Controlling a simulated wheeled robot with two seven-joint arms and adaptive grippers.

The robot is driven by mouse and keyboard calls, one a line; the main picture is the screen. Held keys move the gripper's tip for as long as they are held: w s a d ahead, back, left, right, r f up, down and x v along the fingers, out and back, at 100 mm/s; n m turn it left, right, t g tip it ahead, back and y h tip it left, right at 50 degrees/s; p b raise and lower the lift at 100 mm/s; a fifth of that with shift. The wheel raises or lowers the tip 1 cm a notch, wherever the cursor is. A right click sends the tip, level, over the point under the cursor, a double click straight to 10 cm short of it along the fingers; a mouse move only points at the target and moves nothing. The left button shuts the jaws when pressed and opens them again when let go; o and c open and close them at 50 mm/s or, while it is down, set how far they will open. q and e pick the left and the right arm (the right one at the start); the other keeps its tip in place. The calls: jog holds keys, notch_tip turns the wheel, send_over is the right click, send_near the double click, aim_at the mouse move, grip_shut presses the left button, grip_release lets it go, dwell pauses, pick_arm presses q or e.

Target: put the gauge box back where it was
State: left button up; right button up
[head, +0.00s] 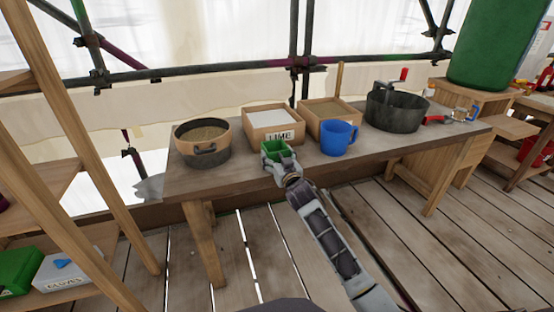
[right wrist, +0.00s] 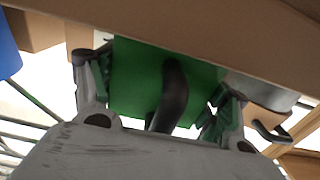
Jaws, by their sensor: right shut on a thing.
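The gauge box (head: 275,148) is a small green open-topped box at the front edge of the wooden bench, in front of the box marked LIME. My right gripper (head: 283,163) is shut on it from the near side. In the right wrist view, the green face of the gauge box (right wrist: 135,75) fills the gap between the two fingers (right wrist: 160,95), with a dark curved handle in front of it. I cannot tell whether its base touches the bench. My left gripper is not in view.
At left, a shelf holds a green box (head: 22,268) and a GLOVES box (head: 70,276).

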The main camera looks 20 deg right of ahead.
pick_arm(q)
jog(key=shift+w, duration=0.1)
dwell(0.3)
pick_arm(e)
jog(key=o, duration=1.1)
jog(key=shift+f, duration=0.1)
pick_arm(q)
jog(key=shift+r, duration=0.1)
pick_arm(e)
jog(key=shift+s, duration=0.1)
jog(key=shift+s+p, duration=0.3)
jog(key=shift+s, duration=0.7)
jog(key=shift+s+d+p, duration=0.1)
jog(key=shift+s+p, duration=0.2)
jog(key=shift+s, duration=1)
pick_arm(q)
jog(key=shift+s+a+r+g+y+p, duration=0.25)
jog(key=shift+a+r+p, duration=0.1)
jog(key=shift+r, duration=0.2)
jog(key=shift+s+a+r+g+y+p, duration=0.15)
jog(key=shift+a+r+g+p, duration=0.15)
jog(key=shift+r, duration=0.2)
pick_arm(e)
jog(key=s, duration=0.7)
jog(key=shift+d, duration=0.15)
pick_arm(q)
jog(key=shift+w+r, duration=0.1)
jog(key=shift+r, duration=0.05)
pick_arm(e)
jog(key=shift+s, duration=0.1)
